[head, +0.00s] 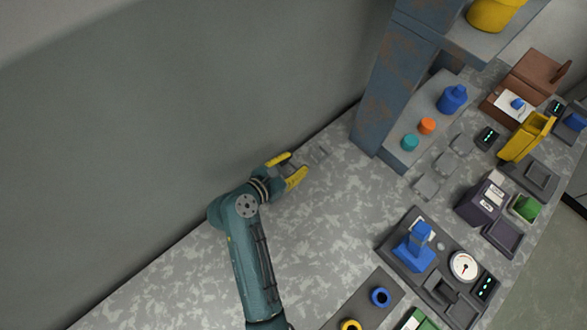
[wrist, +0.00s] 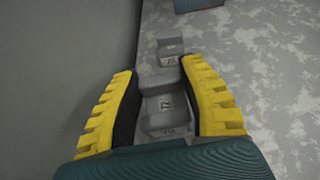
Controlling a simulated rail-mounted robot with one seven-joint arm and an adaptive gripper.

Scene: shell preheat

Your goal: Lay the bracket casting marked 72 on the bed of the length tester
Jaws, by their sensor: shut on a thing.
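My gripper (head: 288,170) is at the left part of the bench, near the wall. In the wrist view its yellow fingers (wrist: 165,95) are shut on a grey stepped bracket casting (wrist: 160,112), which bears a small label that seems to read 72. In the head view the casting is mostly hidden between the fingers. I cannot tell whether it touches the bench. A dark base with a dial gauge (head: 463,266), a blue upright part and a small display stands at lower right. I cannot tell for sure whether it is the length tester.
Another grey casting (wrist: 171,48) lies just beyond the held one, its label unclear. A rusty blue column (head: 392,85) with a shelf stands to the right. Several devices crowd the right of the bench. The bench (head: 325,215) between my gripper and the dial-gauge base is clear.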

